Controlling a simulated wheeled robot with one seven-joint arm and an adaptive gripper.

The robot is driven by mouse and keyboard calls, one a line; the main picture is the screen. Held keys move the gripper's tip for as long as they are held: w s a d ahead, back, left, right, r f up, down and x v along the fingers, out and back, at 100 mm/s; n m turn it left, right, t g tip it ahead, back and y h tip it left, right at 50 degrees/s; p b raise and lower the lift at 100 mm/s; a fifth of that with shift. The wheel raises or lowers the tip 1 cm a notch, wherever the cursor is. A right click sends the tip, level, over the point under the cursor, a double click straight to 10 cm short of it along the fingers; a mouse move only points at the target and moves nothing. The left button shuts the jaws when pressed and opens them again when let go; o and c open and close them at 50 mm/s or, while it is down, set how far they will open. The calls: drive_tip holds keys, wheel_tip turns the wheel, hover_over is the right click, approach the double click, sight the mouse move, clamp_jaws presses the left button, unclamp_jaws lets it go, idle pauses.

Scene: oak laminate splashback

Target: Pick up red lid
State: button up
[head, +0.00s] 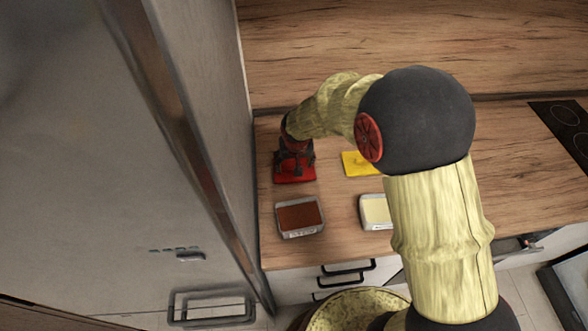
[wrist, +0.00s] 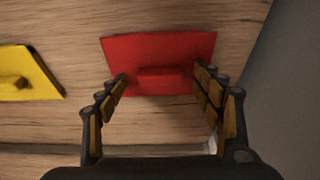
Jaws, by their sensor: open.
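The red lid (wrist: 160,52) is a flat red plate with a raised block handle (wrist: 165,80) in its middle. It lies on the wooden counter, and in the head view the lid (head: 295,178) is at the counter's left end. My gripper (wrist: 162,77) is open, with its fingers on either side of the handle and nothing held between them. I cannot tell whether the fingertips touch the lid. In the head view my gripper (head: 295,165) is over the lid and hides part of it.
A container with brown contents (head: 300,218) and one with pale contents (head: 374,212) stand nearer the front edge. A tall grey cabinet (head: 190,120) borders the counter's left; the hob (head: 566,118) is far right.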

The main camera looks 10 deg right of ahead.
drive_tip(key=c, duration=0.3)
drive_tip(key=c, duration=0.8)
